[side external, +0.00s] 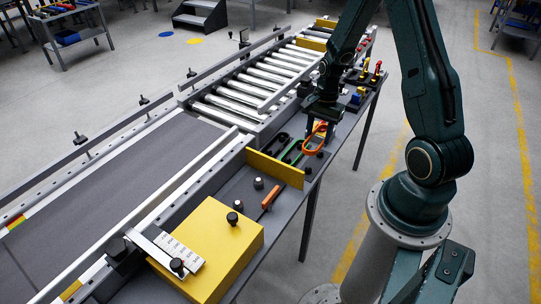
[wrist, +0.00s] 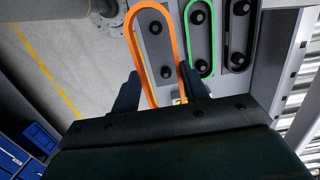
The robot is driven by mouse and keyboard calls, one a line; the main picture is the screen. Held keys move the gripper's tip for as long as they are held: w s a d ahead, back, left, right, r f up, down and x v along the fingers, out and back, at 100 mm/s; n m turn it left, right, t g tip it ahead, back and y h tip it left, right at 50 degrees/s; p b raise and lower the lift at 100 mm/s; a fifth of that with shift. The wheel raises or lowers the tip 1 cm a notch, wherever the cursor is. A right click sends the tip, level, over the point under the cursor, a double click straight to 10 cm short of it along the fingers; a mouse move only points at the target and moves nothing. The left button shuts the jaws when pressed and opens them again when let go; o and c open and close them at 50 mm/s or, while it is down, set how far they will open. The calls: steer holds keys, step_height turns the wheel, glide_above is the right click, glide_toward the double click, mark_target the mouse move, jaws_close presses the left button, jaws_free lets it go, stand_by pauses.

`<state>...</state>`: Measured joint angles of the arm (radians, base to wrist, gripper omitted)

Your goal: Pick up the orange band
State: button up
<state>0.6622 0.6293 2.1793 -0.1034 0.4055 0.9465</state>
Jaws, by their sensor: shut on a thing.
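The orange band (side external: 314,140) is a long narrow loop at the work table, right below my gripper (side external: 322,117). In the wrist view the orange band (wrist: 134,40) stretches away from between the two dark fingers of my gripper (wrist: 160,78). The fingers are shut on its near end, though a gap shows between the fingertips. Black knobs (wrist: 155,28) show within the loop's outline; I cannot tell whether the band is around them or held above them. The part of the band close to my palm is hidden.
A green band (wrist: 188,38) and a black band (wrist: 229,35) lie around knobs beside it. A yellow upright plate (side external: 275,169) and a yellow box (side external: 215,250) stand nearer the camera. Conveyor rollers (side external: 245,100) run behind. Small tools (side external: 365,75) stand at the table's far end.

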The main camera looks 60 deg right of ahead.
step_height(320, 180, up, 10)
steer(key=shift+r, duration=0.15)
stand_by(0.3)
stand_by(1.1)
steer(key=w+a+f, duration=0.3)
steer(key=a, duration=0.5)
steer(key=w+a+f, duration=0.3)
steer(key=a, duration=0.4)
steer(key=w+a+f, duration=0.3)
steer(key=a, duration=0.5)
steer(key=shift+w+a+f, duration=0.25)
steer(key=shift+a+f, duration=0.05)
steer(key=shift+f, duration=0.05)
steer(key=shift+f, duration=0.15)
steer(key=shift+f, duration=2.2)
steer(key=shift+f, duration=0.75)
